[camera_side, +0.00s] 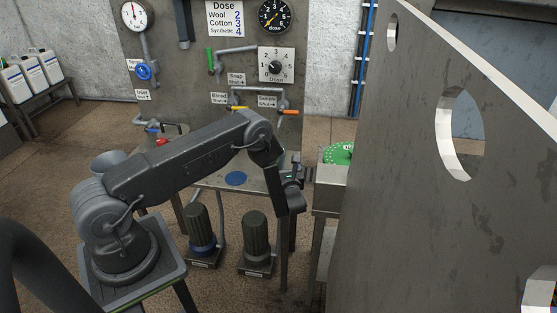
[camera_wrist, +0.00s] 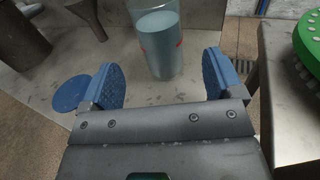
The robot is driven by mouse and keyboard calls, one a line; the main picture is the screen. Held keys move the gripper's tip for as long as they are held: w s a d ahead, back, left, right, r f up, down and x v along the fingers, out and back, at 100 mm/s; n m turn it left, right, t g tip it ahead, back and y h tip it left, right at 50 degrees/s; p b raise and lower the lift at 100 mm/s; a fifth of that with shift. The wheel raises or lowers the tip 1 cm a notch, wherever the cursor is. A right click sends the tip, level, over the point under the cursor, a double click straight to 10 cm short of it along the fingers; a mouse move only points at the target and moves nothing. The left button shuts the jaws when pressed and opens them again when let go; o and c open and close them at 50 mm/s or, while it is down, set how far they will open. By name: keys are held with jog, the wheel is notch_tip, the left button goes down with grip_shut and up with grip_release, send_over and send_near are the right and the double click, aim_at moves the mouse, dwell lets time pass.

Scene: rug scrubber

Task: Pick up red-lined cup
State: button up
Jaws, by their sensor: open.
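The red-lined cup (camera_wrist: 160,45) is a clear cup with blue-grey liquid and a red line on its side. It stands upright on the metal table (camera_wrist: 150,100) in the wrist view, ahead of my gripper (camera_wrist: 163,74). My gripper is open and empty, its two blue round pads apart, one to either side of the cup's line. The cup looks a little beyond the pads, and no contact shows. In the side view my gripper (camera_side: 290,190) hangs at the table's right end, and I cannot make out the cup there.
A flat blue disc (camera_wrist: 72,93) lies on the table left of the left pad. A green studded disc (camera_wrist: 312,40) sits on a separate metal stand (camera_wrist: 280,100) to the right, across a gap. Pipes and valves (camera_side: 235,100) line the panel behind. A large metal plate (camera_side: 400,180) fills the right foreground.

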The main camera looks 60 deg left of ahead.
aim_at(280, 160)
jog(key=x, duration=0.7)
jog(key=shift+w+a+f, duration=0.1)
jog(key=shift+a, duration=0.15)
jog(key=c, duration=1.2)
